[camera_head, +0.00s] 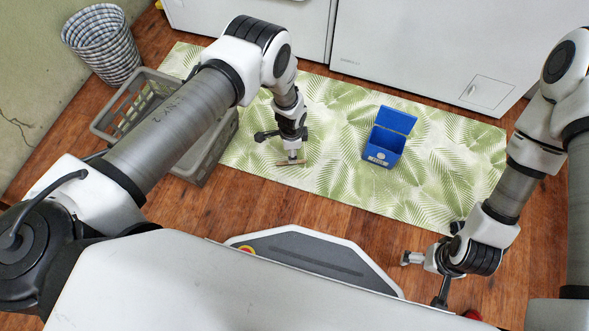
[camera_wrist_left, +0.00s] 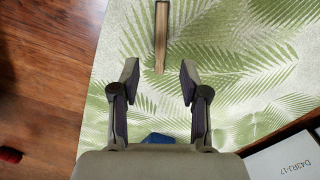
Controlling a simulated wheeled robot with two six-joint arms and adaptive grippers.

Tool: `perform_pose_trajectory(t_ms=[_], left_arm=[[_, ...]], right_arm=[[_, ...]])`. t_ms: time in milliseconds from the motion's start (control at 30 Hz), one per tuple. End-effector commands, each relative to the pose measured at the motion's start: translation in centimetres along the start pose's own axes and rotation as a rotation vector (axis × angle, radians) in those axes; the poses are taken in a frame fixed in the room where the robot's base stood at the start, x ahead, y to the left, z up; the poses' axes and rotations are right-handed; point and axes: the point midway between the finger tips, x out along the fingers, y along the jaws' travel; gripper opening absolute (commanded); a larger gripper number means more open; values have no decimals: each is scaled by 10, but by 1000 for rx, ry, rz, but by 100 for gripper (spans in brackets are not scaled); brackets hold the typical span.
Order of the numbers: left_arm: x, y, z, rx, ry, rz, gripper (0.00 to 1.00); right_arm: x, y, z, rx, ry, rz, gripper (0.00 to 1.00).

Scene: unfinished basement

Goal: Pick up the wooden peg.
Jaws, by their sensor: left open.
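The wooden peg (camera_head: 290,163) is a short, thin brown bar lying on the leaf-patterned mat near its front edge. In the left wrist view the peg (camera_wrist_left: 161,35) runs up to the top edge, and its near end lies just beyond the fingertips, roughly in line with the gap. My left gripper (camera_head: 291,156) points down over the peg. In the wrist view my left gripper (camera_wrist_left: 159,80) is open, with nothing between its fingers. My right gripper (camera_head: 420,263) is at the lower right over the wooden floor, away from the peg; its finger opening is unclear.
A blue open-lidded box (camera_head: 383,151) stands on the mat (camera_head: 335,180), right of the peg. A grey crate (camera_head: 205,172) sits left, partly behind my left arm. A checked basket (camera_head: 104,48) stands at the back left. White cabinets (camera_head: 420,45) line the back.

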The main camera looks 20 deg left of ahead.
Motion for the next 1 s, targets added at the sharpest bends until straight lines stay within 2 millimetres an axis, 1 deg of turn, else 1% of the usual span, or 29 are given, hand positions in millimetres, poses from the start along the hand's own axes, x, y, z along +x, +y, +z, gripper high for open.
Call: perform_pose_trajectory(t_ms=[33, 167, 300, 367, 433, 600, 633, 700, 767, 800, 1000], left_arm=[[11, 0, 0, -1, 0, 1, 45], [26, 0, 1, -1, -1, 1, 45], [55, -1, 1, -1, -1, 1, 45], [63, 0, 1, -2, -1, 2, 45], [67, -1, 1, -2, 0, 1, 45], [64, -1, 1, -2, 0, 0, 45], [64, -1, 1, -2, 0, 0, 41], [64, -1, 1, -2, 0, 1, 20], [64, -1, 1, -2, 0, 1, 4], [64, -1, 1, -2, 0, 1, 1], [64, 0, 1, -2, 0, 1, 1]], right_arm=[[7, 0, 0, 0, 0, 0, 100], [18, 0, 0, 1, 0, 0, 100], [42, 1, -1, 5, 3, 0, 100], [46, 1, -1, 7, 3, 1, 100], [48, 1, -2, 8, 4, 1, 100], [44, 1, -2, 8, 5, 1, 100], [44, 1, -2, 8, 5, 1, 100], [44, 1, -2, 8, 5, 1, 100], [44, 1, -2, 8, 5, 1, 100], [44, 1, -2, 8, 4, 1, 100], [45, 1, -2, 8, 4, 1, 100]])
